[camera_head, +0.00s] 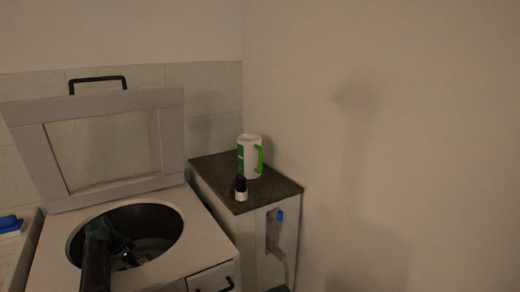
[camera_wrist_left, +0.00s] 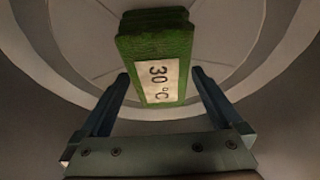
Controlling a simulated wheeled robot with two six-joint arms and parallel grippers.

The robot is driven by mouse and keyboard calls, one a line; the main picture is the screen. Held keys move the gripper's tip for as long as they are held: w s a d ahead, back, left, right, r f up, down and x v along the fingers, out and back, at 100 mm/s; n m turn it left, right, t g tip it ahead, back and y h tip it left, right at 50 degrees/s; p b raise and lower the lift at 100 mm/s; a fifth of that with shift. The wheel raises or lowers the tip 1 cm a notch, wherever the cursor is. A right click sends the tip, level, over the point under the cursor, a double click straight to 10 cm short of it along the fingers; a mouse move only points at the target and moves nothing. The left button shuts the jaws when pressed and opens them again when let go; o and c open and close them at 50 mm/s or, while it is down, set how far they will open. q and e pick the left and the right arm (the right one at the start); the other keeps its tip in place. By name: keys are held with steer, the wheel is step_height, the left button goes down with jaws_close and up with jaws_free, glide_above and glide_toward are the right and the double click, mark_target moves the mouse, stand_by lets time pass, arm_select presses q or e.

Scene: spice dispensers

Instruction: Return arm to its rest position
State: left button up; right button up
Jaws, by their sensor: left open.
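My left arm (camera_head: 97,255) reaches down into the round drum (camera_head: 165,222) of an open-topped machine in the head view. My left gripper (camera_head: 127,258) is inside the drum, dark and hard to make out there. In the left wrist view my left gripper (camera_wrist_left: 160,73) has its two dark fingers spread wide. A green block-like thing (camera_wrist_left: 155,45) with a pale label reading "30 °C" shows between and beyond the fingers. A gap shows on each side of it. Its exact depth from the fingertips is unclear. My right gripper is not in view.
The machine's framed lid (camera_head: 172,135) stands raised behind the opening. A blue thing (camera_head: 10,223) lies at the far left. The drum wall surrounds my gripper.

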arm_select(q)
steer(key=p+v, duration=1.3)
steer(key=v, duration=0.1)
steer(key=b+x, duration=1.3)
steer(key=x, duration=0.1)
steer(key=shift+f+b, duration=0.25)
steer(key=shift+b, duration=0.05)
step_height(320, 180, up, 17)
steer(key=p, duration=1.7)
steer(key=shift+r, duration=0.15)
steer(key=shift+s+d, duration=0.1)
